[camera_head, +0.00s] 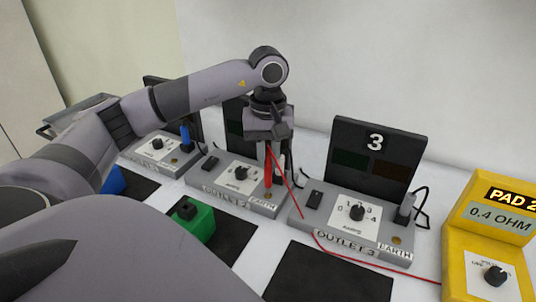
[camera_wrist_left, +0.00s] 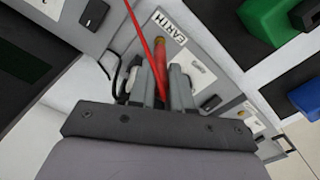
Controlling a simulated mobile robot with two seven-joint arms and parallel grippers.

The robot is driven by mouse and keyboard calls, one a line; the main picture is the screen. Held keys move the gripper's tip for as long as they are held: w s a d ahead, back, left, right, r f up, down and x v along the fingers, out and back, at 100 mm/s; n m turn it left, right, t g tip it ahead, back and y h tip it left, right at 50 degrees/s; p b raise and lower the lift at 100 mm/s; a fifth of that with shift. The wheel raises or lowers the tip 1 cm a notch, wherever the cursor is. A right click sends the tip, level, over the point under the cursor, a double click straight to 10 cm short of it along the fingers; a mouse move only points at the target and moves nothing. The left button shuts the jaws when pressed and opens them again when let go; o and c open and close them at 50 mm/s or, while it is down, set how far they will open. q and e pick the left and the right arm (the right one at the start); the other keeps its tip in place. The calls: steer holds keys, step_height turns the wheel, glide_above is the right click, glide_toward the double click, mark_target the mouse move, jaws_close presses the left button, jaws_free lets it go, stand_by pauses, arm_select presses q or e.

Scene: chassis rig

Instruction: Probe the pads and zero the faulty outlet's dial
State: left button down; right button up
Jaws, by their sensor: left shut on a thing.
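My left gripper (camera_head: 270,150) is shut on the red probe (camera_head: 267,172), held upright over the earth pad end of outlet 2 (camera_head: 222,187). In the left wrist view the left gripper (camera_wrist_left: 164,85) holds the red probe (camera_wrist_left: 159,62), its tip at or just over the pad by the EARTH label; contact is hard to tell. The yellow meter (camera_head: 459,236) reads "PAD 2" and "0.4 OHM". Outlet 3 (camera_head: 303,213) has a dial (camera_head: 357,212), as do outlet 2 (camera_head: 241,173) and the left outlet (camera_head: 157,143). My right gripper is not in view.
A red lead (camera_head: 335,252) runs from the probe across the table to the meter. A green block (camera_head: 199,226) sits on a dark mat, with a blue block (camera_head: 112,180) further left. The dark mat (camera_head: 325,274) before outlet 3 looks bare. Dark panels stand behind the outlets.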

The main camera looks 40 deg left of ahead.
arm_select(q)
steer(key=shift+r+p, duration=1.6)
steer(key=shift+r, duration=1.9)
stand_by(1.2)
